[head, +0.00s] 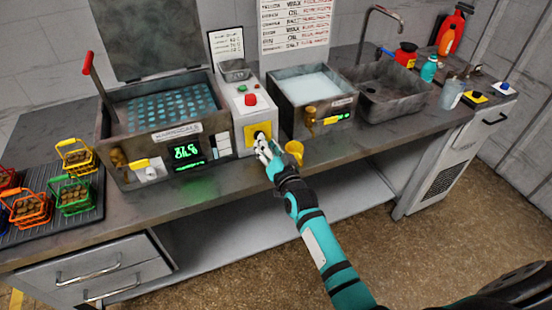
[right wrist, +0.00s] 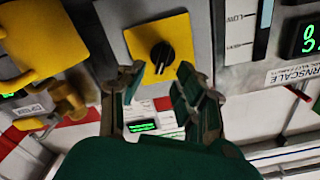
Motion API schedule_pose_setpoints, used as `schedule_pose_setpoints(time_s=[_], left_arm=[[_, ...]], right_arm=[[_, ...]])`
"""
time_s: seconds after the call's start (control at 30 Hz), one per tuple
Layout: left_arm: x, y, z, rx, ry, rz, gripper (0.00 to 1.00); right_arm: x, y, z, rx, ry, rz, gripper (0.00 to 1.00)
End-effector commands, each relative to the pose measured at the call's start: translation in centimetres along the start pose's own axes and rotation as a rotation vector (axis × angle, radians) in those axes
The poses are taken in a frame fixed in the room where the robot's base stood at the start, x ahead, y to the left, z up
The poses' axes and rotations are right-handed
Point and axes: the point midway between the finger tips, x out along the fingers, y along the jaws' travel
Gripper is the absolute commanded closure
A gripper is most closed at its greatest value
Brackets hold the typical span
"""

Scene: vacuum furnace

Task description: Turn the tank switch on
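The tank switch is a black rotary knob (head: 259,135) on a yellow plate on the front of a grey control box (head: 242,106). It also shows in the right wrist view as a black knob (right wrist: 162,57) with a pale pointer line, on the yellow plate. My right gripper (head: 264,146) is in front of this plate, partly covering the knob in the head view. In the right wrist view its two fingers (right wrist: 160,74) are apart, with the knob beyond and between their tips. No contact is visible. My left gripper is not in view.
A tank (head: 165,112) with a green display stands left of the control box, and a liquid-filled tank (head: 309,93) stands right. A yellow cup (head: 294,151) sits by the bench edge, close to my right gripper. Coloured baskets (head: 75,196) stand at far left.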

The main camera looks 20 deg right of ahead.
Motion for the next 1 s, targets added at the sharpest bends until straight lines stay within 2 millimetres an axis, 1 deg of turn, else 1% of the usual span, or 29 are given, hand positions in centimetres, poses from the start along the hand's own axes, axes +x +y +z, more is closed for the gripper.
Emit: schedule_pose_setpoints(time_s=[0.03,0.2,0.3,0.4,0.5,0.6,1.0], left_arm=[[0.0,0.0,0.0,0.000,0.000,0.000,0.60],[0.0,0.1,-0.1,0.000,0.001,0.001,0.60],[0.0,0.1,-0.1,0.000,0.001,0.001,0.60],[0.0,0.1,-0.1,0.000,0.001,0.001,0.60],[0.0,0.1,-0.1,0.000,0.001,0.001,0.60],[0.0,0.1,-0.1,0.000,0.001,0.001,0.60],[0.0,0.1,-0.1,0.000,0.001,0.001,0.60]], right_arm=[[-1.2,0.1,0.1,0.000,-0.001,0.001,0.66],[-5.0,0.1,0.1,0.000,-0.002,0.002,0.66],[-6.8,0.1,0.1,0.000,-0.002,0.002,0.66],[-8.1,0.1,0.1,0.000,-0.001,0.001,0.66],[-8.9,0.0,0.1,0.000,-0.001,0.000,0.66],[-9.2,0.0,0.0,0.000,0.000,0.000,0.66],[-9.2,0.0,0.0,0.000,0.000,0.000,0.66]])
